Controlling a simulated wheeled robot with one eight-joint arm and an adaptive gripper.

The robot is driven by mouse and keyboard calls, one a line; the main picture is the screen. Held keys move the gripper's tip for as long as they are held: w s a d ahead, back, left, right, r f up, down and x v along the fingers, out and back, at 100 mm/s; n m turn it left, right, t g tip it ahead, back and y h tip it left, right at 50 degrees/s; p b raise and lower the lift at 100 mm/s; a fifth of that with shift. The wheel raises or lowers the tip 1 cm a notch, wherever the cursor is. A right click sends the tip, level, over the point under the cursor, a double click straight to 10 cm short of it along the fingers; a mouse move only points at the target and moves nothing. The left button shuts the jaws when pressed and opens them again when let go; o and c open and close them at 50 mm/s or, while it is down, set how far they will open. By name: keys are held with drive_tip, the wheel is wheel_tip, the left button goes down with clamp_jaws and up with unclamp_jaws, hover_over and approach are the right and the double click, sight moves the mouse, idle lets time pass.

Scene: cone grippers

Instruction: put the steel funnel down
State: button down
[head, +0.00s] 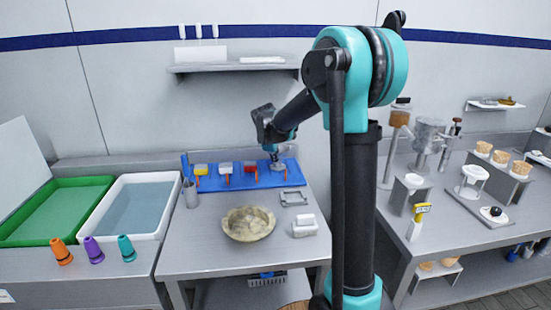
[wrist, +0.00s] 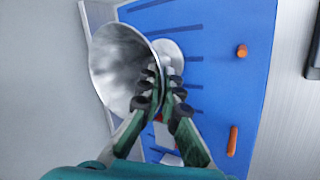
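The steel funnel (wrist: 118,72) is a shiny cone with its wide mouth facing the wrist camera, left of my fingers. My gripper (wrist: 163,78) has its two green-and-black fingers closed together at the funnel's right side, and they look shut on it. The exact grip point is hidden behind the fingers. A smaller round steel piece (wrist: 172,52) shows just past the fingertips; I cannot tell whether it belongs to the funnel. In the head view my gripper (head: 275,155) is small, over the right part of the blue mat (head: 215,184), and the funnel is hard to make out there.
A stone-like bowl (head: 248,223) and white blocks (head: 305,226) sit in front. Green (head: 55,212) and white (head: 140,208) trays are at left. A shelf (head: 233,67) hangs above.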

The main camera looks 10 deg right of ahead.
drive_tip(key=shift+f, duration=0.1)
drive_tip(key=c, duration=1.7)
unclamp_jaws()
drive_tip(key=v, duration=1.2)
